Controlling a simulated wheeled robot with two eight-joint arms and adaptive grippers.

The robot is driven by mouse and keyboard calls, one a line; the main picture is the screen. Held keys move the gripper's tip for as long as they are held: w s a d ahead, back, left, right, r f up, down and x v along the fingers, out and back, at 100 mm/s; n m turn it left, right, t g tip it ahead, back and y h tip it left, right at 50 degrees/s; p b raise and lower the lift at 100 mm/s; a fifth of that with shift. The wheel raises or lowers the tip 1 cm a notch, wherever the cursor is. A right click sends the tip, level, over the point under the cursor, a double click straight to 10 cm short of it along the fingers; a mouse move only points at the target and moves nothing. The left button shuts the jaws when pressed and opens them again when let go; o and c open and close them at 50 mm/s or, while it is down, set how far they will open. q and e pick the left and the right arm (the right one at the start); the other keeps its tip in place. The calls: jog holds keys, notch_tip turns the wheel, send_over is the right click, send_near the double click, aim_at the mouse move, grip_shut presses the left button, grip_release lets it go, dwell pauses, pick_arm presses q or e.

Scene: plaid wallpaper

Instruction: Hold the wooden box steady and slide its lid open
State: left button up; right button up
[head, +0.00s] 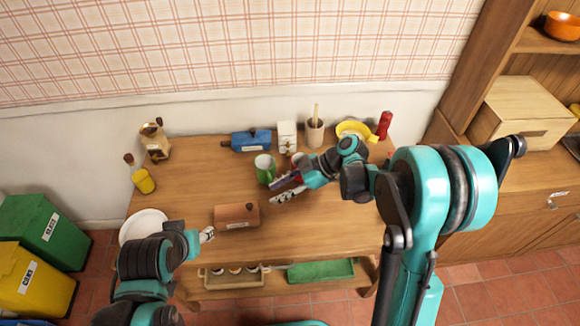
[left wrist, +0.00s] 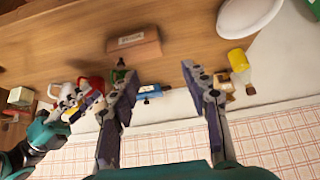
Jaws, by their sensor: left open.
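The wooden box (head: 236,216) is a small brown block with a pale label on its front, lying on the front middle of the table. It also shows in the left wrist view (left wrist: 134,43), beyond my left fingers. My left gripper (head: 208,235) is just left of the box in the head view, apart from it. In the left wrist view its two fingers (left wrist: 155,72) are spread with nothing between them. My right gripper (head: 277,190) is above the table, right of and behind the box, its fingers parted and apart from the box. I cannot make out the lid's edge.
The table (head: 190,180) has free room left of and behind the box. A green mug (head: 265,168) stands close to my right gripper. A white plate (head: 143,226) lies at the left. A blue item (head: 250,140), a utensil holder (head: 314,132) and a yellow pan (head: 354,129) line the back.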

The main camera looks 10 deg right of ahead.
pick_arm(q)
jog(key=o, duration=0.5)
jog(key=shift+d, duration=0.1)
jog(key=shift+o, duration=0.2)
jog(key=m+g, duration=0.7)
jog(key=m, duration=1)
send_over(227, 213)
notch_tip(227, 213, down, 10)
jog(key=shift+f, duration=0.15)
jog(key=shift+w+f+m, duration=0.1)
jog(key=shift+f+m, duration=0.3)
jog(key=shift+f, duration=0.2)
notch_tip(227, 213, down, 7)
jog(key=shift+f, duration=0.2)
